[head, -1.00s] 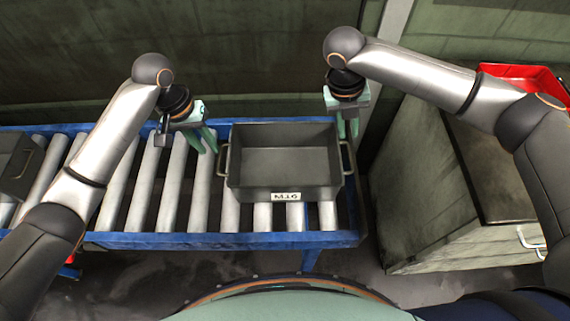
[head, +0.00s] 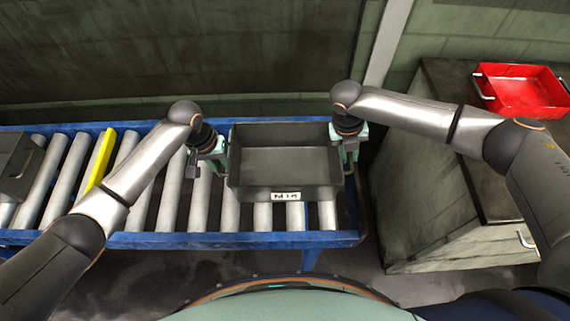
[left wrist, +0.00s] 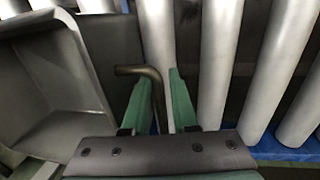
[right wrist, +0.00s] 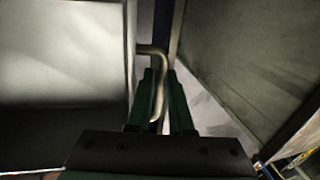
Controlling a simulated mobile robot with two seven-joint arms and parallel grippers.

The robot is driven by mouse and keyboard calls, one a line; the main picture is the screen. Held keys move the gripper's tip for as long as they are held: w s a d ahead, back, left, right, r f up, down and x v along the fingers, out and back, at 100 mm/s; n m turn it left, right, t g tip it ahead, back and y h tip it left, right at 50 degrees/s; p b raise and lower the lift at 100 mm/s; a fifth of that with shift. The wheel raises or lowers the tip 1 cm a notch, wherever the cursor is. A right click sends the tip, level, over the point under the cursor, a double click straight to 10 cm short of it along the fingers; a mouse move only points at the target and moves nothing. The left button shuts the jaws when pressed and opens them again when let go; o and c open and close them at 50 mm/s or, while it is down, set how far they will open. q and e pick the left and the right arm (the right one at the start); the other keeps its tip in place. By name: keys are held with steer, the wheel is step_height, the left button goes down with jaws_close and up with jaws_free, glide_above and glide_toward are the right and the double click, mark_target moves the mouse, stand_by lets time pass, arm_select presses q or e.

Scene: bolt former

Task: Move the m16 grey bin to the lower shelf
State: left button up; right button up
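The grey M16 bin (head: 285,160) sits upright and empty on the roller conveyor, its label (head: 286,196) facing me. My left gripper (head: 220,155) is at its left handle. In the left wrist view that handle (left wrist: 152,85) lies between the fingers (left wrist: 163,95), with a gap beside it, so the gripper looks open. My right gripper (head: 350,165) is at the right handle. In the right wrist view this handle (right wrist: 160,68) lies between the open-looking fingers (right wrist: 162,90). Any finger contact is unclear. I cannot identify the lower shelf in these views.
The conveyor's blue frame (head: 200,241) borders silver rollers (head: 170,195). Another dark bin (head: 14,165) stands at its left end, near a yellow bar (head: 100,160). A cabinet (head: 430,180) at right carries a red bin (head: 522,90). Rollers left of the M16 bin are partly clear.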

arm_select(q)
steer(key=c, duration=0.3)
arm_select(e)
jaws_close()
arm_select(q)
jaws_close()
steer(key=shift+w+r, duration=0.1)
arm_select(e)
steer(key=shift+w+r, duration=0.1)
stand_by(0.6)
